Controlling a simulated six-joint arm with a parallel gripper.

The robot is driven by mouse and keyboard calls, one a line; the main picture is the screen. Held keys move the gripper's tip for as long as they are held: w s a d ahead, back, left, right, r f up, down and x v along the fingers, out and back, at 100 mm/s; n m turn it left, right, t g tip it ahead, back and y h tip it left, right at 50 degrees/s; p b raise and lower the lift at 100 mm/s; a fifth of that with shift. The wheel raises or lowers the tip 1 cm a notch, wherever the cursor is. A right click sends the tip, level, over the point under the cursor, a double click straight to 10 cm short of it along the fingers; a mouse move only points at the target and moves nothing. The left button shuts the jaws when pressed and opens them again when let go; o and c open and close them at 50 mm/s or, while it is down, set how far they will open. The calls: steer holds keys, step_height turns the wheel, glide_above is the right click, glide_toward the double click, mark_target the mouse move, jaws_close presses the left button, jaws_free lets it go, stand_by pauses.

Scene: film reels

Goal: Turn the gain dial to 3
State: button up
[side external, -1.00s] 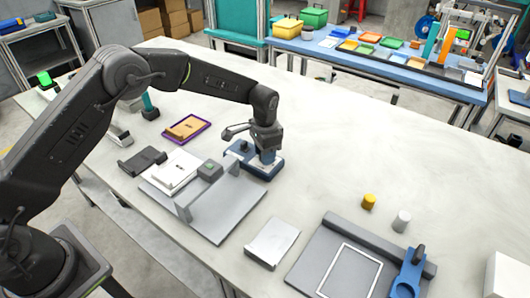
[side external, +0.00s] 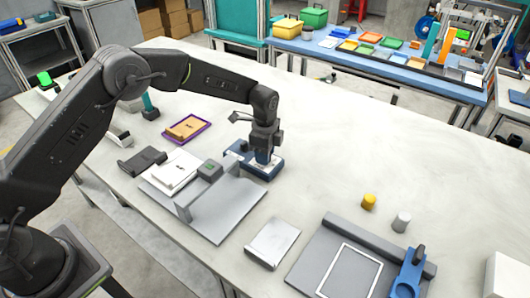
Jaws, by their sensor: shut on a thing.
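A small dark blue box with a pale top panel (side external: 273,171) sits near the middle of the table, and my gripper (side external: 263,158) points straight down onto it. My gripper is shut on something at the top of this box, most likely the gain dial. The dial itself is hidden by the fingers, and I cannot read its scale or setting. A dark part of the box shows to the left of the gripper.
A grey fixture plate (side external: 228,215) with an upright wall stands close in front of the box. A purple tray (side external: 187,131) lies to the left. A yellow cylinder (side external: 369,201), a white cylinder (side external: 402,221) and a framed board (side external: 345,270) lie to the right. The table behind the box is clear.

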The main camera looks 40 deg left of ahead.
steer(key=shift+m, duration=0.4)
steer(key=o, duration=0.9)
step_height(320, 180, up, 14)
steer(key=shift+f, duration=0.1)
stand_by(0.4)
